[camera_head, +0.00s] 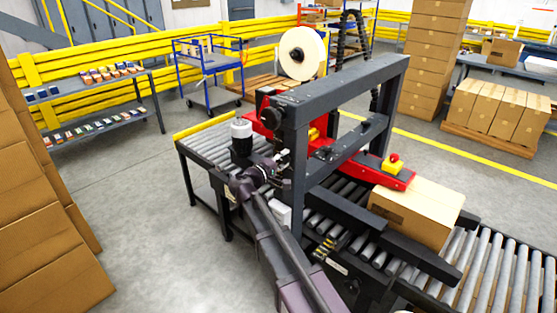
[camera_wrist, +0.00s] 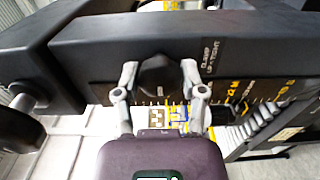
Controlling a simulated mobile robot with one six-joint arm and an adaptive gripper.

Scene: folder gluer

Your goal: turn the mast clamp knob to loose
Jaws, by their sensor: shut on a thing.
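The mast clamp knob (camera_wrist: 157,76) is a black knob on the dark face of the machine's frame, at the upper middle of the wrist view. My gripper (camera_wrist: 158,72) has one finger on each side of it and is shut on it. White lettering, partly readable as a clamp label, stands to the right of the knob. In the head view my gripper (camera_head: 284,157) reaches the near post of the dark mast frame (camera_head: 298,190). The knob cannot be made out there. Which way the knob points is hard to tell.
A dark cross beam (camera_head: 345,85) spans above the roller conveyor (camera_head: 215,147). A cardboard box (camera_head: 415,210) sits on the conveyor at the right, under a red arm (camera_head: 375,172). Open grey floor (camera_head: 150,210) lies to the left.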

